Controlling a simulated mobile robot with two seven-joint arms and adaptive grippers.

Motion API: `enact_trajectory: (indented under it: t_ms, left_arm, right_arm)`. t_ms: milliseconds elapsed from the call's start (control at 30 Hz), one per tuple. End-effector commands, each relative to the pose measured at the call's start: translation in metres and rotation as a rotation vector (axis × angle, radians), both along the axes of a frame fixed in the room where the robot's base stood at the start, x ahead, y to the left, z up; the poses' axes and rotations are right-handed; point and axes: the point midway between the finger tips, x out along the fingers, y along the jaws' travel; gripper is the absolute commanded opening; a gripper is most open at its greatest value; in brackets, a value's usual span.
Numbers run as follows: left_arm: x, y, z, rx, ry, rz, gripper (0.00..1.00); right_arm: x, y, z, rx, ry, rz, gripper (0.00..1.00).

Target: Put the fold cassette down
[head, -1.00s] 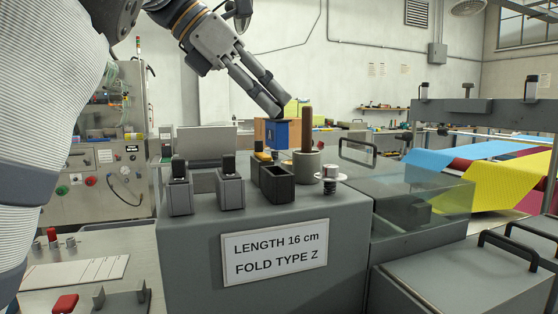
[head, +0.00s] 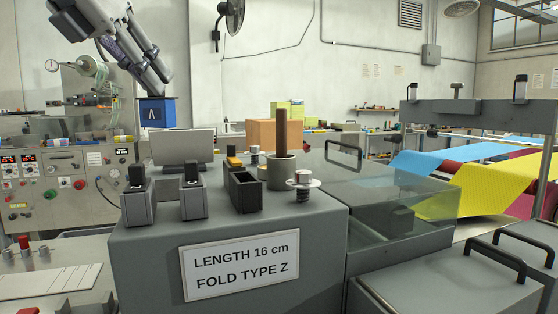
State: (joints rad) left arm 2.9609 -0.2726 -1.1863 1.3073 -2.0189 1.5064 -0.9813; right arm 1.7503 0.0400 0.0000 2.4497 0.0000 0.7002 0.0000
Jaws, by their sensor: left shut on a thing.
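The fold cassette (head: 155,114) is a blue block with a dark top edge and a white angled mark on its front. My left gripper (head: 161,79) reaches down from the top left, shut on the cassette from above. The exact contact at the cassette's top is hard to make out. An open dark holder (head: 245,191) on the grey machine top is empty. My right gripper is not in view.
The grey machine (head: 150,265) carries a "LENGTH 16 cm / FOLD TYPE Z" sign (head: 240,266). On top are two filled holders (head: 138,208) (head: 193,201), a brown post in a grey cup (head: 281,173) and a spool (head: 303,182). A grey box (head: 183,146) stands behind.

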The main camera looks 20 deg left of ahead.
Motion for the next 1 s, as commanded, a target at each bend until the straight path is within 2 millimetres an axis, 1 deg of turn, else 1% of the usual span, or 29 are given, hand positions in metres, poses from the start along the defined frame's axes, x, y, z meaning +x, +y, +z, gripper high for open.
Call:
enact_trajectory:
  t_ms: [33, 167, 200, 300, 433, 567, 600, 700, 1000]
  left_arm:
    - [0.014, 0.010, -0.008, -0.007, 0.000, -0.004, 0.00]
    - [0.049, 0.036, -0.029, -0.004, 0.005, -0.002, 0.00]
    - [0.056, 0.040, -0.038, -0.006, 0.007, -0.003, 0.00]
    - [0.068, 0.050, -0.057, -0.004, 0.005, -0.002, 0.00]
    - [0.077, 0.056, -0.070, -0.003, 0.003, -0.004, 0.00]
    - [0.090, 0.067, -0.093, -0.006, 0.005, -0.004, 0.00]
    - [0.089, 0.065, -0.101, -0.007, 0.004, -0.004, 0.00]
    - [0.089, 0.065, -0.115, -0.004, 0.001, -0.004, 0.00]
    - [0.089, 0.065, -0.118, -0.003, 0.001, -0.004, 0.00]
  right_arm:
    - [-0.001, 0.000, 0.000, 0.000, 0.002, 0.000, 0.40]
    - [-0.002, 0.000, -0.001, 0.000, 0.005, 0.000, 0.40]
    - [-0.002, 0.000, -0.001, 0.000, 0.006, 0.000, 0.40]
    - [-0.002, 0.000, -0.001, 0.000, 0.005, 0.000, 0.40]
    - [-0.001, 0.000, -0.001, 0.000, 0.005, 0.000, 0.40]
    - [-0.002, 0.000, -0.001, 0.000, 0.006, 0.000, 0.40]
    - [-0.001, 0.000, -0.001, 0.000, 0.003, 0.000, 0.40]
    - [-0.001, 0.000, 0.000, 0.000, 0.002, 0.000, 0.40]
    - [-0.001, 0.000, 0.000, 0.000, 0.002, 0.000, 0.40]
